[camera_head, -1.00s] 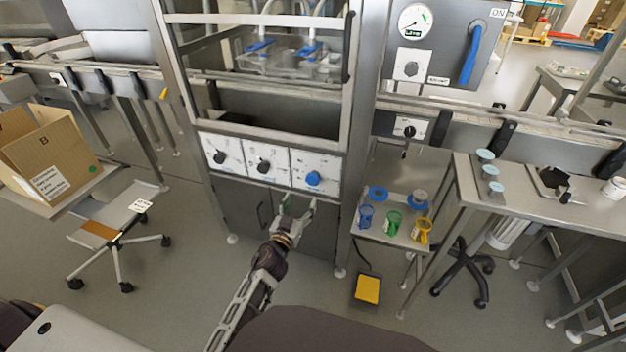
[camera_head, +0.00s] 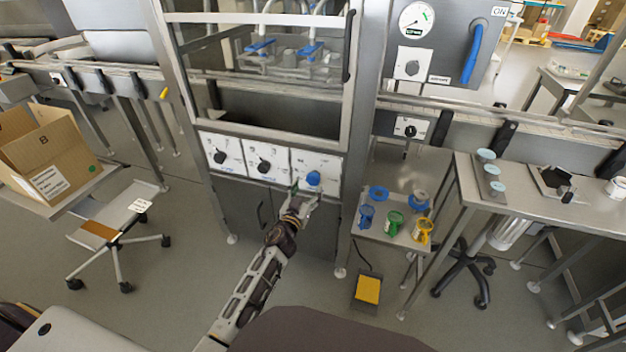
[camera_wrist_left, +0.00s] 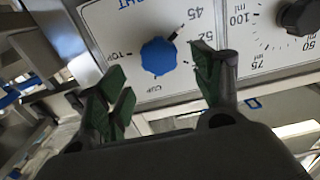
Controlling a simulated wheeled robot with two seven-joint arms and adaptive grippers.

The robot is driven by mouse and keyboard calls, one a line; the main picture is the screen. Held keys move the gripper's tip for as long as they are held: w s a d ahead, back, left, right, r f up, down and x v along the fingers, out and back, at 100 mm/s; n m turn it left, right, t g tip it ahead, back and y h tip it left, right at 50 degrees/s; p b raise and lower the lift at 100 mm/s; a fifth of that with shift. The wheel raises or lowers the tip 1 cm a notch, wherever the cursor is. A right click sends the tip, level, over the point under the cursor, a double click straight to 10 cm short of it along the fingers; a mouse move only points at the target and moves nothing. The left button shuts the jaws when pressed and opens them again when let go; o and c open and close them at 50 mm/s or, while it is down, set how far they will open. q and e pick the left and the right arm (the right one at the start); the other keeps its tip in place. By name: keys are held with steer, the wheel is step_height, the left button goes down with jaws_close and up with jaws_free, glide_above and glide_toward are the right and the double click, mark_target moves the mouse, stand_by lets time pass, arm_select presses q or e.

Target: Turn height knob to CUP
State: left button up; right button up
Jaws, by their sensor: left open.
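The blue height knob (camera_head: 313,178) is on the rightmost white panel of the machine front. In the left wrist view the knob (camera_wrist_left: 158,57) shows turned over, with its black pointer toward the 45 mark at upper right. The CUP label (camera_wrist_left: 153,88) is below the knob there, and TOP is to its left. My left gripper (camera_head: 305,193) is just below and in front of the knob. In the left wrist view its green-padded fingers (camera_wrist_left: 164,88) are spread wide, empty, and appear apart from the knob. My right gripper is not in view.
Two black knobs (camera_head: 264,164) are on panels left of the blue one. A small table (camera_head: 385,237) with blue, green and yellow items stands to the right, with a yellow pedal (camera_head: 368,289) on the floor. Grey cabinet doors (camera_head: 240,207) are below the panels.

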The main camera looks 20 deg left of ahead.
mark_target(312, 180)
arm_select(q)
steer(key=shift+w, duration=2.1)
steer(key=shift+w+d+b, duration=0.1)
steer(key=shift+w+b, duration=0.3)
steer(key=shift+w, duration=0.8)
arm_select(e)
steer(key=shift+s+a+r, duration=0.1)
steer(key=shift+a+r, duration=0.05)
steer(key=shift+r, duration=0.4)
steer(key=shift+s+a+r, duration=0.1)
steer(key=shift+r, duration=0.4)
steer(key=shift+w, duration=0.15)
arm_select(q)
steer(key=shift+c, duration=0.7)
steer(key=c, duration=0.9)
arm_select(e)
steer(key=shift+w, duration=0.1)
